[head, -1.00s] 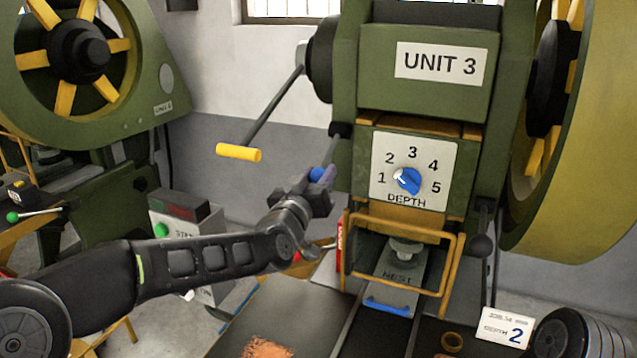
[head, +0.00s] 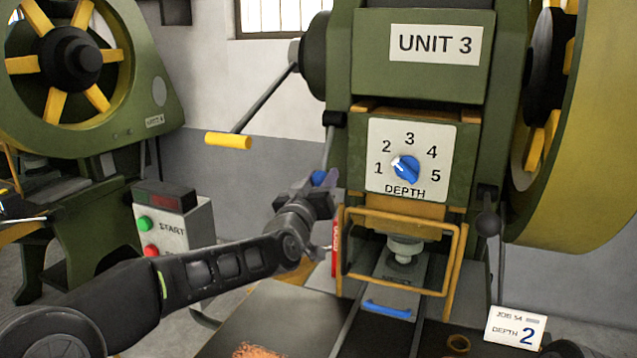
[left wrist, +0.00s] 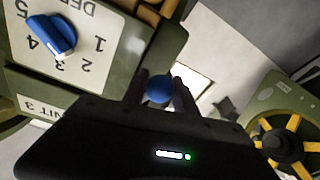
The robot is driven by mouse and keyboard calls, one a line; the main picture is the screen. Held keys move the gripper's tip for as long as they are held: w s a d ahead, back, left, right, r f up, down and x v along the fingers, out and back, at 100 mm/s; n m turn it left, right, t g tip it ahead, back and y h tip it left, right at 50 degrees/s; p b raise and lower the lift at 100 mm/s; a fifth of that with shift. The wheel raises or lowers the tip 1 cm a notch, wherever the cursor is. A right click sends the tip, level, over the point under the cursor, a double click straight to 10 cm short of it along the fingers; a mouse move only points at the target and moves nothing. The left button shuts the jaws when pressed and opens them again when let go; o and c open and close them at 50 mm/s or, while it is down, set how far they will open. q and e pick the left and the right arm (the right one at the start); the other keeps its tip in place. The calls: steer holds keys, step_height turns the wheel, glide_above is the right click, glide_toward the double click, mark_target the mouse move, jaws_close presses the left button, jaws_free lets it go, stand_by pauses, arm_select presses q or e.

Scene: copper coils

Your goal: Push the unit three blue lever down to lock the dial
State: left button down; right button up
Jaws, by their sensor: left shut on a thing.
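The unit 3 press (head: 425,75) stands at centre right in the head view. Its blue-knobbed lever (head: 328,148) hangs from a black pivot at the left of the dial plate, pointing steeply down and slightly left. My left gripper (head: 320,182) is shut on the lever's blue knob (head: 318,177). In the left wrist view the round blue knob (left wrist: 159,90) sits between the two fingers. The blue dial (head: 406,169) has its white mark up and left, towards the 2. It also shows in the left wrist view (left wrist: 50,35). My right gripper is out of view.
A yellow-handled crank (head: 228,141) sticks out above my left gripper. A yellow guard frame (head: 398,283) is below the dial. A red and white upright strip (head: 335,248) stands close below the gripper. A START box (head: 172,225) and a depth 2 card (head: 515,327) flank the press.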

arm_select(q)
steer(key=shift+w+f, duration=0.15)
steer(key=shift+f, duration=0.15)
steer(key=c, duration=1.2)
jaws_free()
steer(key=shift+w, duration=0.1)
steer(key=shift+o, duration=1)
steer(key=shift+r, duration=0.1)
steer(key=b+v, duration=0.1)
steer(key=v, duration=0.7)
